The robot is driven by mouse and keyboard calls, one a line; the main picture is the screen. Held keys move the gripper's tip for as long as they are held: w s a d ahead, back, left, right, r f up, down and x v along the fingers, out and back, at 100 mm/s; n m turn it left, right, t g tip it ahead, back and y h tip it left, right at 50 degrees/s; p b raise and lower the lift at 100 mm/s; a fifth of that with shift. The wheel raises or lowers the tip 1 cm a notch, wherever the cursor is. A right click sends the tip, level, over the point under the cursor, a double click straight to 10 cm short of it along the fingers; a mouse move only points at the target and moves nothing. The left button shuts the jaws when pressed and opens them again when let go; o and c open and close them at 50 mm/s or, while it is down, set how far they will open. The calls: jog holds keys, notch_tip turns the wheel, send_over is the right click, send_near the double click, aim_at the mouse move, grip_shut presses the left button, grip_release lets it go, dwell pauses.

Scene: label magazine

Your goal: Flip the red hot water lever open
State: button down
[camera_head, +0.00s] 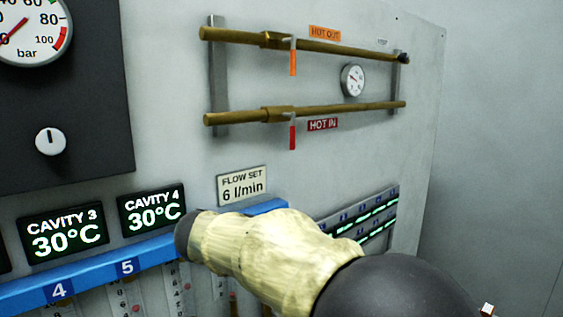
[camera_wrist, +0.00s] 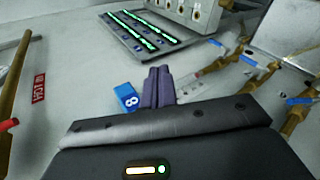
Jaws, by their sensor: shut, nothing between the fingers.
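The red lever (camera_head: 292,136) hangs down from the lower brass pipe (camera_head: 350,108), next to the red HOT IN label (camera_head: 323,124). In the wrist view the red lever (camera_wrist: 8,125) shows at the left edge, with the HOT IN label (camera_wrist: 39,88) to its right. An orange lever (camera_head: 292,62) hangs from the upper pipe (camera_head: 345,49) by the HOT OUT label. My gripper (camera_wrist: 158,86) is shut and empty, with its dark fingers together near the blue number 8 tag (camera_wrist: 126,97), apart from the red lever. In the head view my arm covers the gripper.
A blue rail (camera_head: 105,268) with numbered tags runs below the pipes. A panel of green-lit strips (camera_wrist: 145,38) lies beyond the fingers. Brass valves with blue levers (camera_wrist: 248,60) stand at right in the wrist view. A small round gauge (camera_head: 353,79) sits between the pipes.

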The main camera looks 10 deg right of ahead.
aim_at(291, 143)
jog(key=a+r+t+h, duration=0.2)
jog(key=a+r, duration=0.1)
jog(key=r, duration=0.7)
jog(key=s+a+r+m+t+h, duration=0.1)
jog(key=a+r+t+h, duration=0.1)
jog(key=r, duration=0.8)
jog(key=a+h, duration=0.1)
jog(key=a, duration=0.1)
jog(key=shift+s+a+r+m, duration=0.2)
jog(key=shift+a+r+m, duration=0.05)
jog(key=shift+a+m, duration=0.05)
jog(key=shift+w+d+p, duration=0.1)
jog(key=shift+p, duration=0.25)
jog(key=p+x, duration=0.1)
jog(key=x, duration=0.3)
jog(key=p+x, duration=0.2)
jog(key=x, duration=0.2)
jog(key=p+x, duration=0.2)
jog(key=x, duration=0.3)
jog(key=shift+r, duration=0.25)
jog(key=shift+w+d+f+p, duration=0.15)
jog(key=shift+w+d+p, duration=0.15)
jog(key=shift+p, duration=0.05)
jog(key=shift+d+f+t+h+b, duration=0.1)
jog(key=shift+f+t+h+b, duration=0.2)
jog(key=shift+b, duration=0.85)
jog(key=shift+d+r+b, duration=0.1)
jog(key=shift+b, duration=0.4)
